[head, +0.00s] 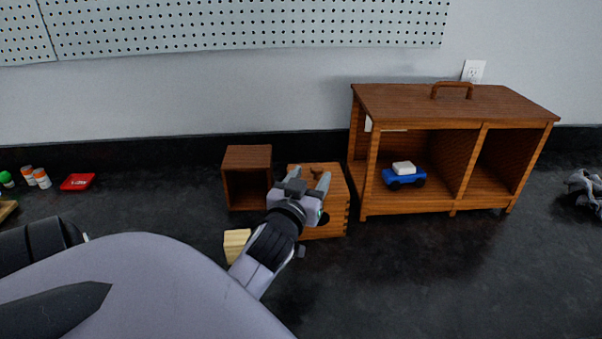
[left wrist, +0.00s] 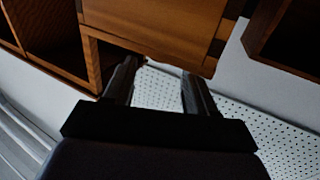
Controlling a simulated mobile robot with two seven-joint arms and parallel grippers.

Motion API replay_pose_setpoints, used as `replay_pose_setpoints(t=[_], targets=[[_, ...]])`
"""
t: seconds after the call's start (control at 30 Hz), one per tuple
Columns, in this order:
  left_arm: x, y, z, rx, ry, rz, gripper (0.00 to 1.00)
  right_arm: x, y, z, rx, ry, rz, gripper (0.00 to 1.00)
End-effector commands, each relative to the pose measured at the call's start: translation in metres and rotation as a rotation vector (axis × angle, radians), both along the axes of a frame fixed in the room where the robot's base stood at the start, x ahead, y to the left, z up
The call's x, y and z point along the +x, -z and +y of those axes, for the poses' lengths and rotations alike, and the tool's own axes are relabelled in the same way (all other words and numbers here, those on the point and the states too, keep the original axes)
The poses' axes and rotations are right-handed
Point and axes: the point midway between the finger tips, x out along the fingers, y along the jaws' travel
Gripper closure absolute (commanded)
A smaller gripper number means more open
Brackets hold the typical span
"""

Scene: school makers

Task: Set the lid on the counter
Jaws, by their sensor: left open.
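A wooden box (head: 334,220) with finger-jointed corners stands on the dark counter (head: 420,270) near the middle of the head view. Its flat wooden top, which looks like the lid (head: 335,170), has a small dark brown handle (head: 316,171), partly hidden by my gripper. My left gripper (head: 309,176) is in front of and over the box, fingers apart and empty. In the left wrist view, its open fingers (left wrist: 161,70) point towards a brown wooden panel (left wrist: 165,25); I cannot tell whether they touch it. My right gripper is not in view.
A two-bay wooden cabinet (head: 440,205) stands right of the box, with a blue toy car (head: 404,179) inside. A small open wooden cube (head: 247,160) and a pale block (head: 236,243) are left. A grey metallic object (head: 583,187) sits far right. The front right counter is clear.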

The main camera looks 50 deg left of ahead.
Motion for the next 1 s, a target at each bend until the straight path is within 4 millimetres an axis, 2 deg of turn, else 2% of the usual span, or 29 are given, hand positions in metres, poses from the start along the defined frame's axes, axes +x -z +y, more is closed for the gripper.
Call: replay_pose_setpoints(t=[0.1, 0.2, 0.4, 1.0], targets=[[-0.021, 0.002, -0.01, -0.002, -0.001, 0.002, 0.44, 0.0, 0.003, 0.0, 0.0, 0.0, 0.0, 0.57], [-0.033, 0.002, -0.017, -0.001, -0.001, 0.003, 0.44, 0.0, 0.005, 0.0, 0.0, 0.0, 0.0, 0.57], [-0.047, 0.0, -0.023, 0.0, -0.001, 0.001, 0.44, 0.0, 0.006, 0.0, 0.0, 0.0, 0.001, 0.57], [-0.049, 0.0, -0.024, 0.001, -0.001, 0.0, 0.44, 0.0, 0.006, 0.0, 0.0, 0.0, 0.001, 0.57]])
